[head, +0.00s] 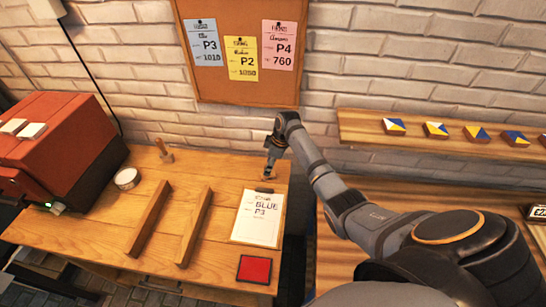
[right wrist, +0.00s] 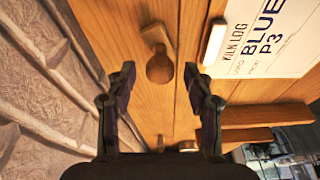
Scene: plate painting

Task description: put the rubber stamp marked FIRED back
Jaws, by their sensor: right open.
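A wooden-handled stamp (right wrist: 160,66) with a round knob and a small block stands on the table in the right wrist view, beyond the fingertips. No FIRED mark is legible on it. My right gripper (head: 268,163) points down over the table's back right corner. In the right wrist view its fingers (right wrist: 163,75) are open either side of the knob, with gaps on both sides. In the head view the gripper largely hides this stamp. Another stamp-like wooden piece (head: 164,151) stands at the table's back. My left gripper is not in view.
A clipboard (head: 256,220) reading BLUE P3 lies close to the gripper, with a red pad (head: 254,269) in front. Two wooden bars (head: 149,218) (head: 194,228), a round white item (head: 127,178) and a red kiln (head: 62,140) lie left. The brick wall is close behind.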

